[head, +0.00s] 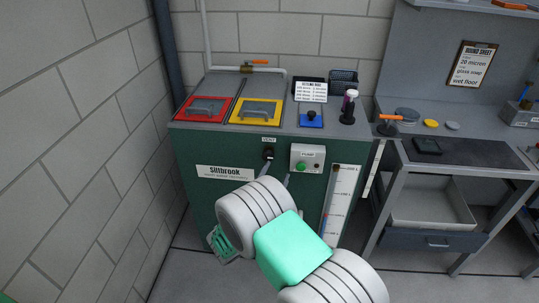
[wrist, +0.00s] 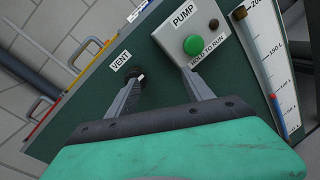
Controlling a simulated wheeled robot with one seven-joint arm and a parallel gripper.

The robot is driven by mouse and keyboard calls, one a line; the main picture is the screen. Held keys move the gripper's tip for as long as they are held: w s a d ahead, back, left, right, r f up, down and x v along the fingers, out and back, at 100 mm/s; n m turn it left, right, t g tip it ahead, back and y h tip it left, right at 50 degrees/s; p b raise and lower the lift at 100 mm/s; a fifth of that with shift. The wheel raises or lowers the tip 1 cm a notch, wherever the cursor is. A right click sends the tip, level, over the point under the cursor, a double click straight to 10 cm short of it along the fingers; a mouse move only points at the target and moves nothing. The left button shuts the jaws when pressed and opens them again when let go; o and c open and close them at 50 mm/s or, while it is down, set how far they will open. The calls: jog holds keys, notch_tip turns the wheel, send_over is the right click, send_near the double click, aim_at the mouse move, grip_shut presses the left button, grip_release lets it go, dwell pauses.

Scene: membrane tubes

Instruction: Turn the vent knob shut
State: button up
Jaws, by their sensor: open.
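The black vent knob (head: 268,154) sits on the green cabinet's front, just under its VENT label (head: 268,140). In the wrist view the knob (wrist: 137,80) shows beyond the left fingertip, which covers part of it. A small pale mark shows on the knob; its exact setting is hard to tell. My gripper (wrist: 166,76) is open and empty, its two grey fingers pointing at the panel. The knob lies near the left finger, not centred between the fingers. I cannot tell if that finger touches it. In the head view my arm hides most of the gripper (head: 277,171).
A pump box (head: 307,158) with a green button (wrist: 193,45) is right of the knob, close to the right finger. A level gauge (head: 340,200) stands further right. Red (head: 207,108) and yellow (head: 256,110) lids are on top. A workbench (head: 460,160) is at right.

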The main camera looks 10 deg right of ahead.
aim_at(267, 158)
jog(key=a+r+n+t+y, duration=0.1)
jog(key=a+n+y, duration=0.1)
jog(key=a+n, duration=0.3)
jog(key=shift+h, duration=0.3)
jog(key=x, duration=0.8)
jog(key=shift+w+d+p, duration=0.3)
jog(key=shift+d+p, duration=0.05)
